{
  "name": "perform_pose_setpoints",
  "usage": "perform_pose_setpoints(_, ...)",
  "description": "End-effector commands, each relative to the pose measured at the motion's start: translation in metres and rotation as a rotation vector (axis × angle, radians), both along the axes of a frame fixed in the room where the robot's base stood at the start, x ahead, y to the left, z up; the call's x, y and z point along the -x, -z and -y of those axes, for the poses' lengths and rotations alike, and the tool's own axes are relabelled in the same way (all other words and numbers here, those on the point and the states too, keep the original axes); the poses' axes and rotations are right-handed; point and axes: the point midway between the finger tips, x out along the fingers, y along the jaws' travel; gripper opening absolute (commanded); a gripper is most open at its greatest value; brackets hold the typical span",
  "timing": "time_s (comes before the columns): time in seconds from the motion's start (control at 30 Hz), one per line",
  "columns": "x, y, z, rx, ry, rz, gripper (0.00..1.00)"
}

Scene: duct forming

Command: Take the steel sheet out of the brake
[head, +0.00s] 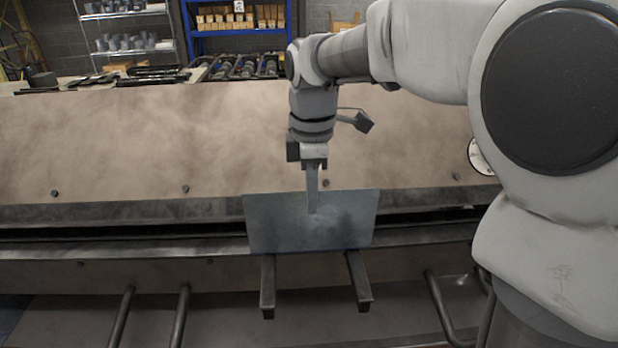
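The steel sheet (275,222) is a blue-grey rectangle, upright or steeply tilted, at the front of the brake (110,130). Its upper part covers some of the brake's dark jaw edge. Its lower edge shows just above two support arms (267,290); I cannot tell whether it touches them or is still in the slot. My gripper (312,200) points down at the sheet's upper middle. One finger lies in front of the sheet face; the other is hidden, so I cannot see whether they pinch it.
The brake's long beam and dark slot run across the view. Bent tubular bars (181,315) stand at the lower left, with another bar (440,310) at the lower right. Behind are a blue shelf (240,30) with boxes and a metal rack (125,30).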

Motion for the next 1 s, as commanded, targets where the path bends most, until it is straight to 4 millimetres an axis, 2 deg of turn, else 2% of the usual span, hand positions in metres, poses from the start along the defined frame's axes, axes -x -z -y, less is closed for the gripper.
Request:
perform_pose_setpoints(0.3,0.039,0.000,0.000,0.000,0.000,0.003,0.00)
perform_pose_setpoints(0.5,0.057,0.000,0.000,0.000,0.000,0.003,0.00)
perform_pose_setpoints(1.0,0.059,0.002,0.000,0.000,0.000,0.001,0.00)
